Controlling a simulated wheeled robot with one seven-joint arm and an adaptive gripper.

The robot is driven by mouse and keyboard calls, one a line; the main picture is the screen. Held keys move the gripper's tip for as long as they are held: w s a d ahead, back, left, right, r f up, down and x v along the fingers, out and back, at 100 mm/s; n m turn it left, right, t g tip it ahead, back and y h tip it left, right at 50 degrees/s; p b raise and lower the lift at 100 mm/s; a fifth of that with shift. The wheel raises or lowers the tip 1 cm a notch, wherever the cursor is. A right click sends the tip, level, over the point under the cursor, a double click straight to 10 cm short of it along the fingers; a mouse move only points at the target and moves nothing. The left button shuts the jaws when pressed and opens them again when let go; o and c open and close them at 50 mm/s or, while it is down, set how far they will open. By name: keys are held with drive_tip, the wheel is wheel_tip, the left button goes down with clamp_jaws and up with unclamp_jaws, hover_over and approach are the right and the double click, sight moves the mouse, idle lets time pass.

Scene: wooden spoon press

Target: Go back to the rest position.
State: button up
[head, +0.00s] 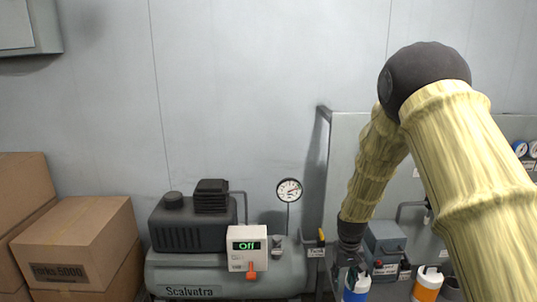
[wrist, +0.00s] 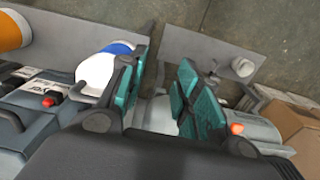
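My gripper (wrist: 162,62) shows in the wrist view with its two teal finger pads apart and nothing between them. Behind the gap is grey metal and the dark floor. In the head view my arm comes in from the right, bends at a dark joint and reaches down beside the grey panel (head: 345,140). The gripper's fingers cannot be made out there. A white bottle with a blue band (head: 357,284) stands below my wrist in the head view. In the wrist view this bottle (wrist: 96,70) lies just left of the left finger; I cannot tell whether they touch.
A compressor (head: 195,272) with a control box (head: 246,248) reading "Off" and an orange lever stands left of the panel. A gauge (head: 289,190) rises behind it. An orange-banded bottle (head: 428,284) stands right of the blue one. Cardboard boxes (head: 75,240) fill the far left.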

drive_tip(key=s+f, duration=1.2)
drive_tip(key=f, duration=0.1)
drive_tip(key=s+f, duration=0.3)
drive_tip(key=s, duration=0.8)
drive_tip(key=s+f, duration=0.4)
drive_tip(key=s, duration=0.7)
drive_tip(key=s+a+f, duration=0.1)
drive_tip(key=s+f, duration=0.3)
drive_tip(key=s, duration=0.7)
drive_tip(key=shift+s, duration=0.3)
drive_tip(key=shift+o, duration=0.3)
drive_tip(key=shift+a, duration=0.1)
